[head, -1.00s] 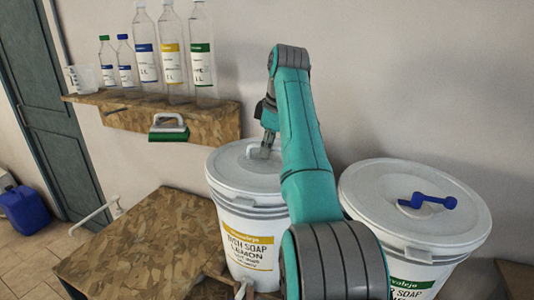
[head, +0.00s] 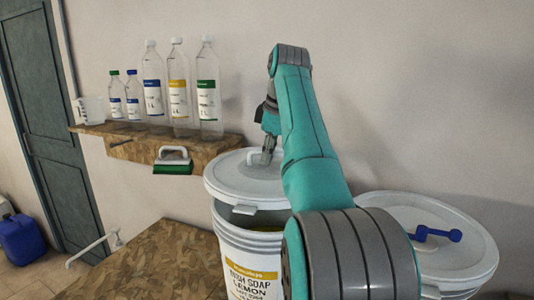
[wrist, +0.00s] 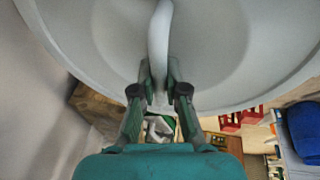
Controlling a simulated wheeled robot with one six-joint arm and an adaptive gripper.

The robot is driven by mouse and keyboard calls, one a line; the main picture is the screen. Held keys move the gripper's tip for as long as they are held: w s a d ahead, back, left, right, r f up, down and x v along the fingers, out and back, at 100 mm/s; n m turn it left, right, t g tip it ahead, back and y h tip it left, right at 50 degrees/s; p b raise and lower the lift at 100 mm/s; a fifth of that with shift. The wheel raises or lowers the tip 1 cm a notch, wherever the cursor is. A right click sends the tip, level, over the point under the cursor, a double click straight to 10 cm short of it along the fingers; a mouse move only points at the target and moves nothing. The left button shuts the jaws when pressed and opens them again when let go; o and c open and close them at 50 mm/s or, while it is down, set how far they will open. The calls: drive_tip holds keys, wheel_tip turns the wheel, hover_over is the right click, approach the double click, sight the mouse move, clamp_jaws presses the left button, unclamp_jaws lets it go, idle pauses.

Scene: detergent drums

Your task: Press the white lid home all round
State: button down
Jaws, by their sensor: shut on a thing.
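My arm hides the drum's right side.
A second lidded white drum (head: 400,212) stands right, a blue tool (head: 437,234) on its lid. A brown tabletop (head: 150,265) is mostly bare at front left.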

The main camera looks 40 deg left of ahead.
sight(270, 167)
drive_tip(key=shift+f, duration=2.8)
drive_tip(key=shift+f, duration=0.85)
drive_tip(key=c, duration=0.6)
unclamp_jaws()
drive_tip(key=shift+c, duration=0.2)
drive_tip(key=shift+r, duration=3.5)
